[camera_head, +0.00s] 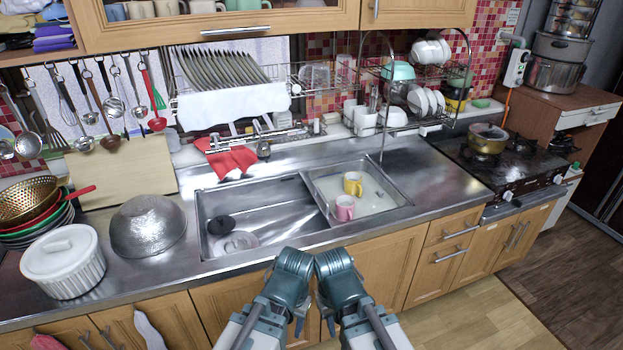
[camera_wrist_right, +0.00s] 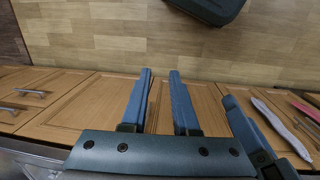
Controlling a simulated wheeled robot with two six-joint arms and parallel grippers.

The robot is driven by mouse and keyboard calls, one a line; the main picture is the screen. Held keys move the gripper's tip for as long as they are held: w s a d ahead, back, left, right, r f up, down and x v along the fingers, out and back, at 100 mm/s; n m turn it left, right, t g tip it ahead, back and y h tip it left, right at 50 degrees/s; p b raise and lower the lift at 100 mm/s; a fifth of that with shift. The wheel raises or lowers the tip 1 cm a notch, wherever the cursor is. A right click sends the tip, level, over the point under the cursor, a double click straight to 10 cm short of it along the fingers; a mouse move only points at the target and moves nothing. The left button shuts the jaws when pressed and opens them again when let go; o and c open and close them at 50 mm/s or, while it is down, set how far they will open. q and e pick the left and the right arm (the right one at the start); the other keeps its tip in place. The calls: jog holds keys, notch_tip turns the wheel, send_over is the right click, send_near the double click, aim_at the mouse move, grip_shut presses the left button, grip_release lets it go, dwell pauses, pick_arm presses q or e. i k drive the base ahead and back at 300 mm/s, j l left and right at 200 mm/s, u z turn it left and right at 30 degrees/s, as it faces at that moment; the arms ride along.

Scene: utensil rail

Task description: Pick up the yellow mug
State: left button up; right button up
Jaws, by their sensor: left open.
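The yellow mug (camera_head: 352,184) stands upright in the shallow metal tray (camera_head: 405,198) at the right of the sink, in the head view. A pink mug (camera_head: 344,208) stands just in front of it. In the right wrist view, my right gripper's two blue fingers (camera_wrist_right: 160,75) are spread and empty, facing the cabinet doors and floor. A finger of my left gripper (camera_wrist_right: 235,115) shows beside them.
The sink (camera_head: 265,222) holds a dark round item and a pale lid. A red cloth (camera_head: 230,160) and faucet (camera_head: 263,148) are behind it. A dish rack (camera_head: 415,95) stands behind the tray; a stove (camera_head: 500,165) is at right. A metal bowl (camera_head: 148,226) sits at left.

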aim_at(355, 187)
jog(key=l+u, duration=0.3)
jog(key=l, duration=0.4)
jog(key=l+u, duration=0.3)
jog(key=l, duration=0.4)
jog(key=i, duration=0.05)
